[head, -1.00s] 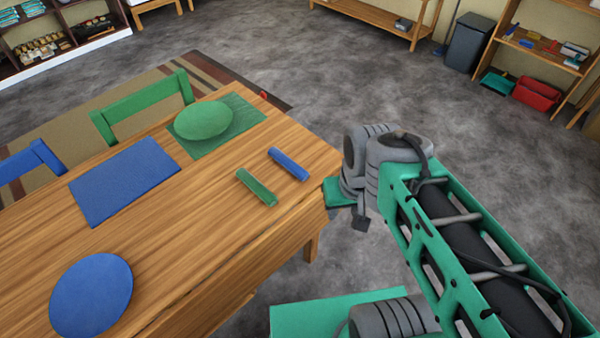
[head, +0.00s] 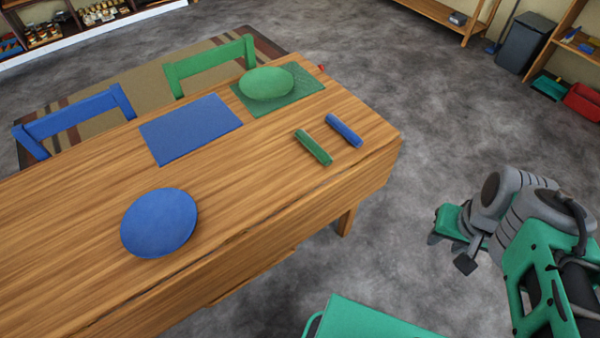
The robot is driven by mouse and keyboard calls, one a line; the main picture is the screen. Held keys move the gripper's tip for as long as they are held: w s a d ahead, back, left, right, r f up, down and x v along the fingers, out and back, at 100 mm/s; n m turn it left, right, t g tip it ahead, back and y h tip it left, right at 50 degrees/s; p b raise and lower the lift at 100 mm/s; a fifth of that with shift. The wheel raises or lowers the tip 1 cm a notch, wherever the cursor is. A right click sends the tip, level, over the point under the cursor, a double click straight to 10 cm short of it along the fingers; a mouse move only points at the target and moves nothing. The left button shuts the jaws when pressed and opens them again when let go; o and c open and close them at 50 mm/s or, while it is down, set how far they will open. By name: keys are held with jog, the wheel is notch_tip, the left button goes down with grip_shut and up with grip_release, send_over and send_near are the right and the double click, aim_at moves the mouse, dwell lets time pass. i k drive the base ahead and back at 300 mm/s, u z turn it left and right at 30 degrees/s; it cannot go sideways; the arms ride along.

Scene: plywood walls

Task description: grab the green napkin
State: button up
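The green napkin (head: 313,147) is a rolled green cylinder lying on the wooden table (head: 240,230), near its right end. A rolled blue napkin (head: 343,131) lies just to its right, apart from it. My gripper (head: 448,246) is at the right, off the table's right end and over the floor, well apart from the green napkin. Its fingers are small and partly hidden by the wrist, so I cannot tell whether they are open or shut. Nothing covers the green napkin.
A green plate (head: 267,84) sits on a green placemat (head: 300,88) at the far end. A blue placemat (head: 190,128) and a blue plate (head: 158,222) lie to the left. Green (head: 212,62) and blue (head: 75,112) chairs stand behind. Bare floor lies between table and arm.

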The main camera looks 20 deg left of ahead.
aim_at(302, 136)
jog(key=k, duration=0.35)
jog(key=u, duration=1.95)
jog(key=i, duration=0.5)
jog(key=z, duration=0.05)
